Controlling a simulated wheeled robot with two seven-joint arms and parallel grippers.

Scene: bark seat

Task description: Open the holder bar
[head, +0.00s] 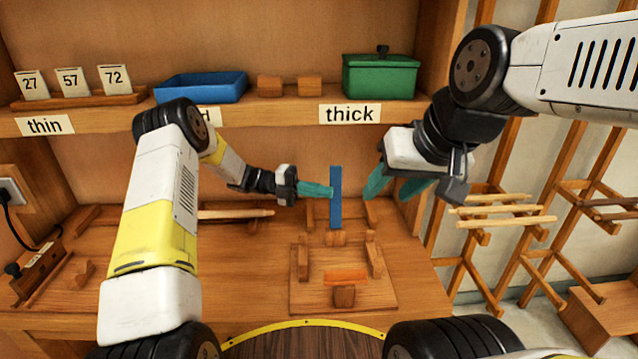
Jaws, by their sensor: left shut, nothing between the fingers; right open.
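A blue bar (336,205), which looks like the holder bar, stands upright behind a wooden fixture (300,297) on the bench. My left gripper (331,191) is shut with nothing between its teal fingers. Its tips are at the left side of the blue bar; I cannot tell whether they touch it. My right gripper (393,187) is open and empty, to the right of the bar and above the bench. The foot of the bar is partly hidden behind a small wooden block.
An orange piece (346,275) lies on the fixture. A shelf above holds a blue tray (201,87), a green lidded box (380,77) and number cards (72,82). Wooden racks (505,213) with thin sticks stand at the right. A stick (235,214) lies behind my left arm.

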